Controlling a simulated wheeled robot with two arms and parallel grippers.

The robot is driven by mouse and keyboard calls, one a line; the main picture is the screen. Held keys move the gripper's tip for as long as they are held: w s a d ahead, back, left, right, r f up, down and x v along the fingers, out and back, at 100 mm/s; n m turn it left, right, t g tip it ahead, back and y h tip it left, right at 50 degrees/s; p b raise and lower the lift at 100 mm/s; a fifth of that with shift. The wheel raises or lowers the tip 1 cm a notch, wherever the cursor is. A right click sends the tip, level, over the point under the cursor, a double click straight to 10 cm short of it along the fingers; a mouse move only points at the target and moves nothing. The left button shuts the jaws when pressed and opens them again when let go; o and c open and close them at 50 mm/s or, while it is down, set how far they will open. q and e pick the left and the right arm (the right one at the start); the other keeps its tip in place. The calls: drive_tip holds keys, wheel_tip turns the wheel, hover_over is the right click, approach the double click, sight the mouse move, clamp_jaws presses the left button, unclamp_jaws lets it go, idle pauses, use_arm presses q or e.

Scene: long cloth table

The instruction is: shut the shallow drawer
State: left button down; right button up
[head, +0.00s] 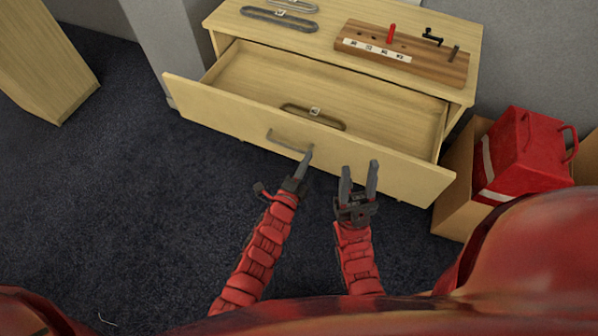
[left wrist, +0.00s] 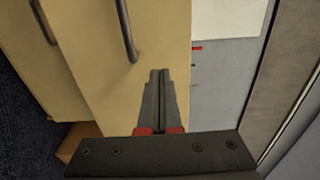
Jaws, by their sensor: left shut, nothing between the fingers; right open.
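The shallow drawer (head: 240,112) is pulled out of the light wood cabinet, and its inside shows. Its front carries a dark bar handle (head: 288,141), left of the middle. My left gripper (head: 309,153) is shut and empty, with its tips at the drawer front by the right end of the handle. In the left wrist view the shut fingers (left wrist: 160,75) lie over the pale wood front beside a bar handle (left wrist: 126,30); whether they touch the wood I cannot tell. My right gripper (head: 359,172) is open and empty, just in front of the drawer front, right of the left gripper.
A dark slim bar-shaped object (head: 313,117) lies inside the drawer. On the cabinet top (head: 335,22) are similar bars (head: 279,18) and a wooden board (head: 430,62) with a red peg. A red bag (head: 525,150) sits in a cardboard box at right.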

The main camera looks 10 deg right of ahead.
sight(317, 139)
use_arm(q)
drive_tip(key=shift+x, duration=2.5)
